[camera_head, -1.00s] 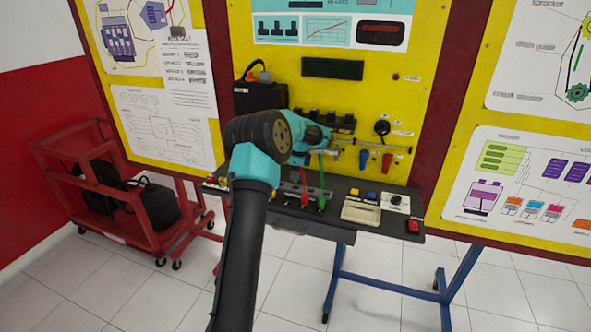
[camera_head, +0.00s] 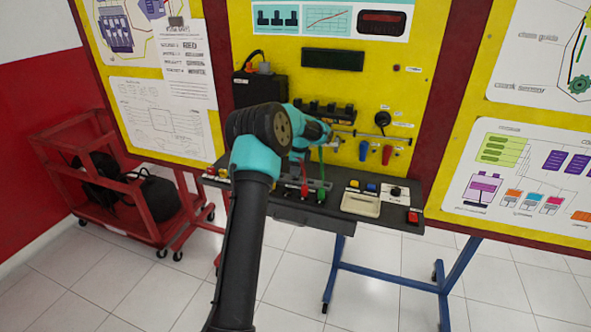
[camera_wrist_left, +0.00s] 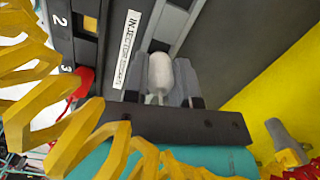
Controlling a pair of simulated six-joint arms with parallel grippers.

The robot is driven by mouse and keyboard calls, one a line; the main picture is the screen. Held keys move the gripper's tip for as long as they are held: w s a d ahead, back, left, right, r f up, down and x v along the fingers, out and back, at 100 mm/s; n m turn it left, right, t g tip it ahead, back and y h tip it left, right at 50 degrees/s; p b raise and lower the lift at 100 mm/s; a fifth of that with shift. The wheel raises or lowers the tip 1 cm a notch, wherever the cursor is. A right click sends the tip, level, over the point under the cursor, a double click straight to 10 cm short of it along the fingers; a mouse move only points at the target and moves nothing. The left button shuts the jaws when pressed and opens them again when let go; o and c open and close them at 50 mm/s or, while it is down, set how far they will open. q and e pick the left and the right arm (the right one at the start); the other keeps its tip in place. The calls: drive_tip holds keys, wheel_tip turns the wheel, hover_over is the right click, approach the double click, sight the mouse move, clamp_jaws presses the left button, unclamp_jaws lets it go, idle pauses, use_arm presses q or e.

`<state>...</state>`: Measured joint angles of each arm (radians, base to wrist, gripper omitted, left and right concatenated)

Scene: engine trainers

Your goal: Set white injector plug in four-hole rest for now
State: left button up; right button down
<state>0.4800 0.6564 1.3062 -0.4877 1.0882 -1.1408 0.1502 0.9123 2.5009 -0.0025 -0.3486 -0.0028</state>
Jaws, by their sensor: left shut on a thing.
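My left gripper (camera_wrist_left: 160,88) is shut on the white injector plug (camera_wrist_left: 160,70), which shows as a pale rounded body between the two grey fingers in the left wrist view. In the head view my left arm reaches toward the yellow panel, and its wrist hides the plug and fingertips. A grey strip (camera_head: 318,184) with red and green plugs at it lies on the dark shelf; it may be the four-hole rest, but its holes are too small to make out. My right gripper is in neither view.
The wrist view shows a black block with numbers 2 and 3 (camera_wrist_left: 62,40), an injector label (camera_wrist_left: 127,48), a red plug (camera_wrist_left: 83,82) and yellow coils (camera_wrist_left: 60,130) close by. A beige tray (camera_head: 361,205) and red button box (camera_head: 413,217) sit on the shelf (camera_head: 330,212).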

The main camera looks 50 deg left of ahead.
use_arm(q)
drive_tip(key=shift+f, duration=0.85)
idle(0.7)
drive_tip(key=o, duration=0.7)
drive_tip(key=shift+c, duration=0.2)
drive_tip(key=shift+w+d+r, duration=0.1)
drive_tip(key=shift+r, duration=1.3)
drive_tip(key=shift+w+d+r, duration=0.1)
drive_tip(key=shift+r, duration=1.25)
drive_tip(key=shift+r, duration=1.05)
